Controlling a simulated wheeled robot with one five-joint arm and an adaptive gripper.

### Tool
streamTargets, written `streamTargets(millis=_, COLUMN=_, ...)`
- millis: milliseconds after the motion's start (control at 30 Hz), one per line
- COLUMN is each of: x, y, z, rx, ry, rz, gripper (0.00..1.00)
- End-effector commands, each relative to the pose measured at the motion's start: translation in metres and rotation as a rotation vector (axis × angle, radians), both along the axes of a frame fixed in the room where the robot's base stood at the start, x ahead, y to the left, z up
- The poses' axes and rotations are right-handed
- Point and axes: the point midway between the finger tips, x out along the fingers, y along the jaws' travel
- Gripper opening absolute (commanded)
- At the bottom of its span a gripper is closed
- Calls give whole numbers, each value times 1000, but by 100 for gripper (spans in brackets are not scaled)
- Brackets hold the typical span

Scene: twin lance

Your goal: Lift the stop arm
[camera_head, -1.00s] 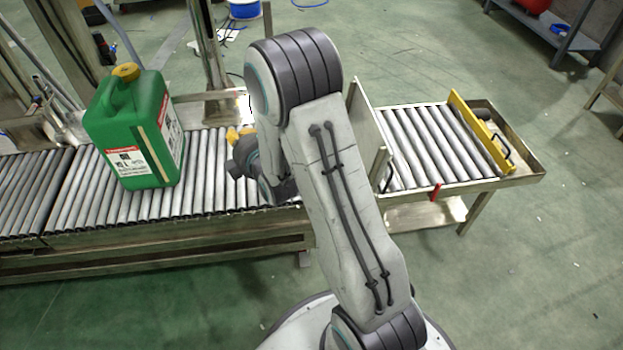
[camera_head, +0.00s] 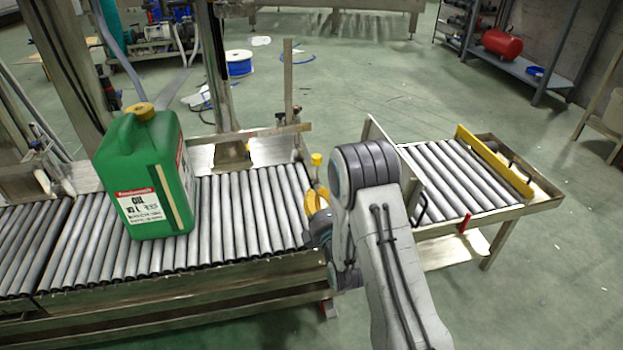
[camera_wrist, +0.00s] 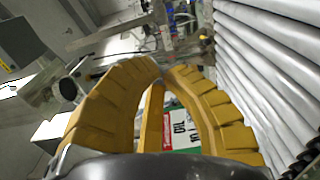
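My gripper (camera_head: 316,203) has yellow ribbed fingers and is at the right end of the long roller conveyor (camera_head: 250,215). A small yellow knob (camera_head: 316,159) stands just above it. In the wrist view the fingertips of my gripper (camera_wrist: 167,70) look close together. A thin yellow bar (camera_wrist: 150,118) shows between the fingers; I cannot tell whether it is part of a finger or a held thing. No stop arm is clearly identifiable. A yellow bar (camera_head: 493,160) lies across the far end of the short conveyor (camera_head: 455,178).
A green jerrycan (camera_head: 150,180) with a yellow cap stands upright on the long conveyor, left of my gripper. An upright metal plate (camera_head: 385,150) stands at the short conveyor's near end. A metal post (camera_head: 288,80) rises behind. The floor at the right is clear.

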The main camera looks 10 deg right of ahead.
Motion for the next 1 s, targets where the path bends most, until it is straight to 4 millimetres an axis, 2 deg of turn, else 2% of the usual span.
streamTargets(millis=600, x=63, y=0, z=0, rx=1, ry=0, rz=0, gripper=0)
streamTargets(millis=1000, x=84, y=0, z=0, rx=1, ry=0, rz=0, gripper=0)
